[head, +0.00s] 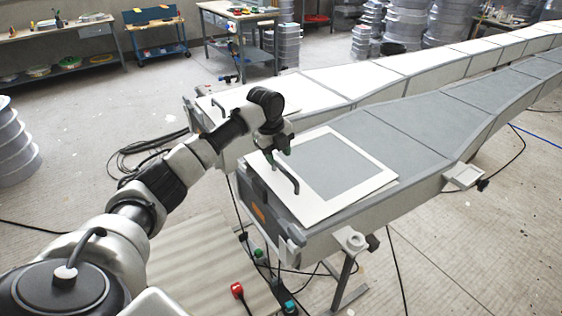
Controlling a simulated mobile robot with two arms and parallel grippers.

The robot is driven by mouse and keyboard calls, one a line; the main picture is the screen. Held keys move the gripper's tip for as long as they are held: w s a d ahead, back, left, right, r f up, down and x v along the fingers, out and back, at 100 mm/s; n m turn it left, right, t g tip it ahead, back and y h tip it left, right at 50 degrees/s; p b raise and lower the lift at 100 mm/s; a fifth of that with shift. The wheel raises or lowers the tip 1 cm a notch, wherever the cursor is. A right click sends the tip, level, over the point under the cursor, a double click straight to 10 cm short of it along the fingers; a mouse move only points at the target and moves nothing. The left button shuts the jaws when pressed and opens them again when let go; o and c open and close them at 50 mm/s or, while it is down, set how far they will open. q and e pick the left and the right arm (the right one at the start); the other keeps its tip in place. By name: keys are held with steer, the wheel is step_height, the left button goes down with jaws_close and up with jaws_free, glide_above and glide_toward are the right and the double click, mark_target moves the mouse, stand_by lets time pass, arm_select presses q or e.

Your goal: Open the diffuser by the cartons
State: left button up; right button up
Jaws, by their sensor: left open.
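A flat white panel (374,178) with a grey square centre lies on the near end of the long grey mould (400,135). A dark bar handle (287,176) stands at the panel's left edge. My left gripper (277,152) is open and reaches down at the handle's far end; I cannot tell whether it touches it. No cartons can be made out, and nothing is plainly marked as a diffuser. My right gripper is not in view.
A second, white mould (380,68) runs alongside behind, with its own panel and dark handle (217,106). Stacked metal rings (14,150) stand at left. Workbenches line the back wall.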

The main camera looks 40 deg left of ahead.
mark_target(281, 167)
arm_select(q)
steer(key=f, duration=0.2)
steer(key=w+f, duration=0.1)
steer(key=f, duration=0.1)
steer(key=shift+w+d, duration=0.1)
steer(key=shift+d, duration=0.05)
steer(key=shift+f, duration=0.25)
jaws_close()
